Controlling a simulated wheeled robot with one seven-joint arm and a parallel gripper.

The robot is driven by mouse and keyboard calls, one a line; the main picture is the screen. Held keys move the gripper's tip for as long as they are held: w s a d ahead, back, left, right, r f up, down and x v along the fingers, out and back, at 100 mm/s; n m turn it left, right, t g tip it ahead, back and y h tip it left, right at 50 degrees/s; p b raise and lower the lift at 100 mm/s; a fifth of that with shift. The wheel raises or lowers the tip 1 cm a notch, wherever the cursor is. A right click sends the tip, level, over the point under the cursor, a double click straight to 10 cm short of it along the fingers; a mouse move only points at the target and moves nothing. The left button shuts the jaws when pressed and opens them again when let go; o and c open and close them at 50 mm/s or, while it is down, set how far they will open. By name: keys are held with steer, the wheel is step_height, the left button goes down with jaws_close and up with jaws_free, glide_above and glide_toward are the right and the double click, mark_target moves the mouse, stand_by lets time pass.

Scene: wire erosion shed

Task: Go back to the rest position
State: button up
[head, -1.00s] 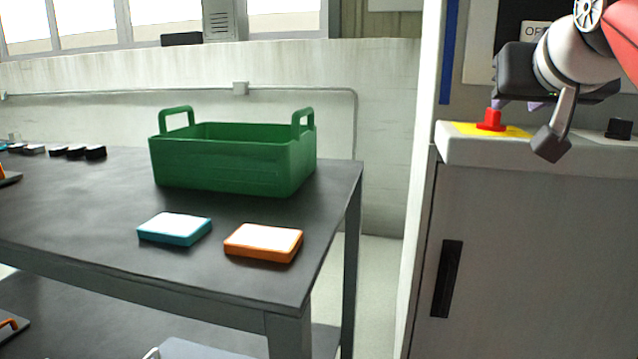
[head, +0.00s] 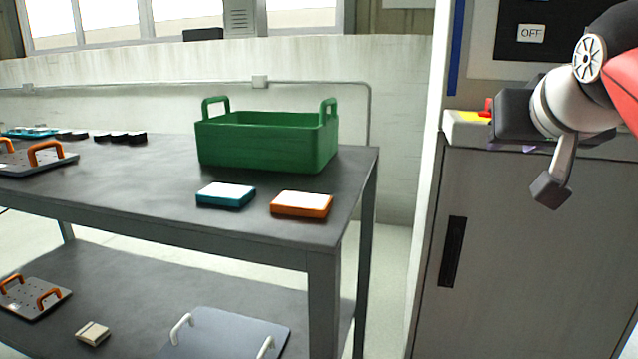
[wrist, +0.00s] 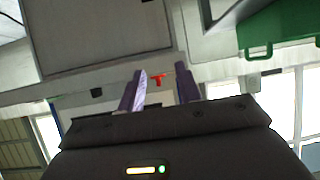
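My gripper (wrist: 160,90) shows in the wrist view with its two purple fingers apart and nothing between them. A red switch handle (wrist: 157,79) appears beyond the gap between the fingers, clear of them. In the head view my gripper (head: 528,148) is at the upper right, in front of the machine cabinet, its fingers mostly hidden behind its dark body. The red handle (head: 488,106) on its yellow plate (head: 468,118) shows just left of and behind the gripper, partly covered by it.
A dark workbench (head: 120,182) stands at left with a green bin (head: 265,145), a teal block (head: 226,196) and an orange block (head: 302,205). The grey cabinet (head: 530,260) stands at right. Plates with handles lie on the bench and its lower shelf (head: 130,300). Floor shows between bench and cabinet.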

steer(key=s+a+f+g+y, duration=0.1)
steer(key=s+a+f+g, duration=0.1)
steer(key=f, duration=0.8)
steer(key=s+a+f+n+g+p, duration=0.1)
steer(key=s+a+f, duration=0.3)
steer(key=f, duration=0.7)
steer(key=s+a+f+n+g+y, duration=0.1)
steer(key=s+a+f+g, duration=0.2)
steer(key=s+f, duration=0.4)
step_height(320, 180, down, 4)
steer(key=shift+a+f+y+p, duration=0.1)
steer(key=shift+a+y+p, duration=0.2)
steer(key=shift+a, duration=0.2)
